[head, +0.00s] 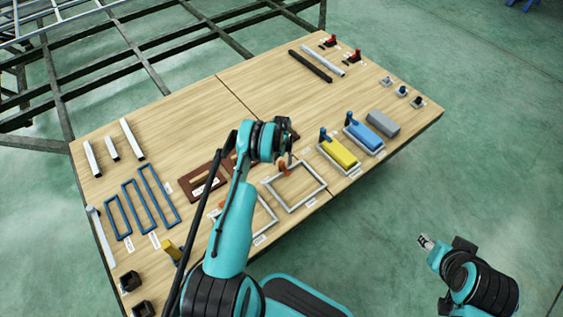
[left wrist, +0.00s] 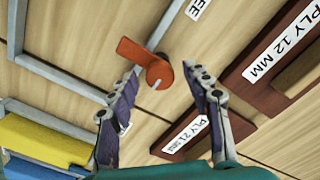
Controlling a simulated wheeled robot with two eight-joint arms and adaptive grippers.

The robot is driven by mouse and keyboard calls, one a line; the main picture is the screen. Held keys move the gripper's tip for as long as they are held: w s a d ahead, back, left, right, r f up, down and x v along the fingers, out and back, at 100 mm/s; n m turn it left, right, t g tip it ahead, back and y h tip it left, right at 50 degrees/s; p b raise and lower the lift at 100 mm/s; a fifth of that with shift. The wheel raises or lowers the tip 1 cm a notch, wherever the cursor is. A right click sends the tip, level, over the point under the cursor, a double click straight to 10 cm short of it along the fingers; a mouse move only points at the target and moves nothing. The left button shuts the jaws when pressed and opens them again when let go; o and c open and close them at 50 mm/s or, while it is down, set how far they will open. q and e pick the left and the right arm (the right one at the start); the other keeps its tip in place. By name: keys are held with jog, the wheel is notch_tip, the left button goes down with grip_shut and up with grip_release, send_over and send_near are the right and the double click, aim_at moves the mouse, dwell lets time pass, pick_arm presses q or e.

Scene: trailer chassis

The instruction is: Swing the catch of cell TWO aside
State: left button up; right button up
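An orange catch (left wrist: 152,62) sits at the corner of an empty grey metal frame on the table. It also shows in the head view (head: 284,169), at the top of the frame (head: 318,203). My left gripper (left wrist: 165,78) is open, its two fingers apart on either side of the catch's round end. No firm contact is visible. A white label (left wrist: 196,8) near the frame ends in "EE"; which cell is TWO is not readable. My right gripper (head: 425,241) is off the table at the lower right, too small to judge.
Brown plates (head: 204,184) lie beside the frame. Frames with a yellow block (head: 338,154) and a blue block (head: 370,137) stand to its right. Another grey frame (head: 266,222) is partly behind my left arm. The table's middle back is clear.

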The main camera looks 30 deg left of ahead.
pick_arm(q)
grip_shut()
jog(key=shift+m, duration=0.3)
jog(key=m, duration=0.3)
jog(key=shift+m, duration=0.3)
jog(key=m, duration=0.4)
jog(key=shift+m, duration=0.3)
jog(key=m, duration=0.9)
